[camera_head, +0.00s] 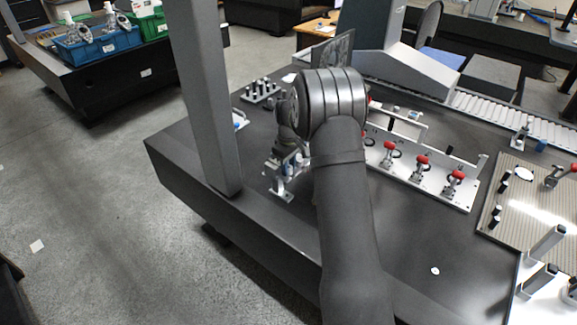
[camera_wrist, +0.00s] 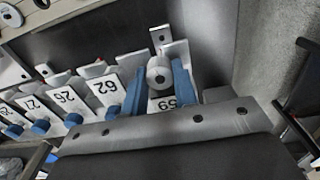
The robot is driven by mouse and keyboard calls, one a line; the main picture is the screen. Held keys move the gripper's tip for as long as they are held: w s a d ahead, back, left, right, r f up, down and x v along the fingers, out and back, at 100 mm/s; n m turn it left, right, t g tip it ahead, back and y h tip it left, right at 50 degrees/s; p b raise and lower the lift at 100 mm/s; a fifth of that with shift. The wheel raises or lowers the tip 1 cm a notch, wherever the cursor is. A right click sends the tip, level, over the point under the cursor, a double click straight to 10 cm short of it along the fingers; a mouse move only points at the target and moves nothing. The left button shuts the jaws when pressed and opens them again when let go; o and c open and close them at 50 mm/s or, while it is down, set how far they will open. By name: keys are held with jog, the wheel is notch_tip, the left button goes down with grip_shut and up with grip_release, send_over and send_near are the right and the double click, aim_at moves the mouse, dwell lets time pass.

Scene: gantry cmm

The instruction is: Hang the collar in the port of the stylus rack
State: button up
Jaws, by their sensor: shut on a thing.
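The collar (camera_wrist: 158,74), a pale ring with a dark hole, sits between the two blue fingers of my gripper (camera_wrist: 161,68) in the wrist view. My gripper is shut on it. The stylus rack (camera_wrist: 68,98) runs to the left of it, with numbered white plates and blue round pieces below them. The plate marked 59 (camera_wrist: 160,104) shows between my fingers, just below the collar. Whether the collar touches the rack I cannot tell. In the head view the rack's metal end (camera_head: 282,190) shows under my gripper (camera_head: 286,165); the collar is not clear there.
A fixture plate with red-handled clamps (camera_head: 420,172) stands to the right of my arm. A block of dark pegs (camera_head: 262,90) stands farther back. My column hides part of the table's left side. The dark table (camera_head: 420,245) is mostly clear in front of the clamps.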

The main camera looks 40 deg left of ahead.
jog(key=shift+f, duration=0.2)
jog(key=o, duration=1.1)
jog(key=shift+c, duration=0.2)
notch_tip(320, 180, up, 17)
jog(key=shift+r, duration=0.2)
